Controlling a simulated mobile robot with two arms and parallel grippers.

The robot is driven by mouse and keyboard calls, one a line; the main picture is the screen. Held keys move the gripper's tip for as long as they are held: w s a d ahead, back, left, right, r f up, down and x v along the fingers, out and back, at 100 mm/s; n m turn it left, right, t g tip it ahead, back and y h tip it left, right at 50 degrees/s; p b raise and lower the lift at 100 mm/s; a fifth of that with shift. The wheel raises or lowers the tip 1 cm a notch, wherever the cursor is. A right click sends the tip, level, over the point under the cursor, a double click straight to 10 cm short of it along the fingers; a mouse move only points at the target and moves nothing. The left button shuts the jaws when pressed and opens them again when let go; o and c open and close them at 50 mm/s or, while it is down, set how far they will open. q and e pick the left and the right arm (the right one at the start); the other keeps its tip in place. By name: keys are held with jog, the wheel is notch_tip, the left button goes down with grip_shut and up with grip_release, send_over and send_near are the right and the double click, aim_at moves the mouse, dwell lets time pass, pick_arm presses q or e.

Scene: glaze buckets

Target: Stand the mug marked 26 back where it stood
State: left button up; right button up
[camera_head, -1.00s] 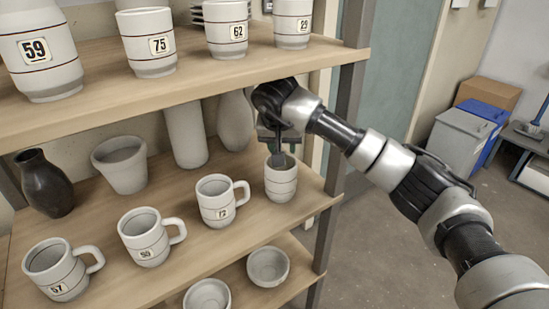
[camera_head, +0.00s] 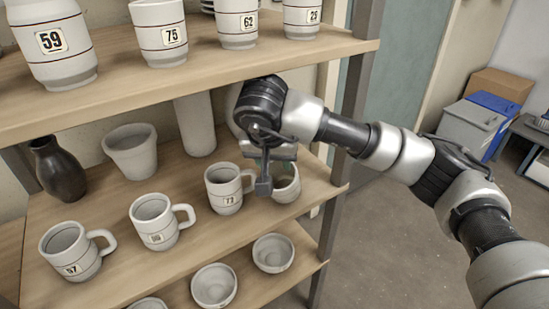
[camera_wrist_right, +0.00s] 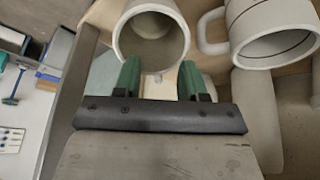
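A pale banded mug (camera_head: 288,187) stands upright at the right end of the middle shelf (camera_head: 110,275). Its number and handle are not visible, so I cannot confirm it is 26. My right gripper (camera_head: 263,186) is in front of its left side and hides part of it. In the right wrist view the gripper's two green fingertips (camera_wrist_right: 160,82) are apart, with nothing held between them. The mug's open mouth (camera_wrist_right: 152,38) lies just beyond them; whether they touch it I cannot tell. My left gripper is not in view.
Left of it in a row stand the mugs marked 73 (camera_head: 222,190), another (camera_head: 152,222) and 57 (camera_head: 72,252). A dark vase (camera_head: 60,170), a pale pot (camera_head: 130,152) and a tall cylinder (camera_head: 195,125) stand behind. The upper shelf (camera_head: 190,85) hangs close above; bowls (camera_head: 213,287) sit below.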

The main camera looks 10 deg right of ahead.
jog(key=o, duration=0.9)
jog(key=shift+w+a+f, duration=0.1)
jog(key=shift+w+f, duration=0.05)
jog(key=shift+f, duration=0.35)
jog(key=shift+o, duration=1.2)
jog(key=shift+r, duration=0.5)
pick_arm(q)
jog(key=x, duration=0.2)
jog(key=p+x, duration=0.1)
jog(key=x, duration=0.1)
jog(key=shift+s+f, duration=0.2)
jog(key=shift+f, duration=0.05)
pick_arm(e)
jog(key=s+a, duration=0.6)
jog(key=s, duration=0.5)
jog(key=shift+a+r, duration=0.2)
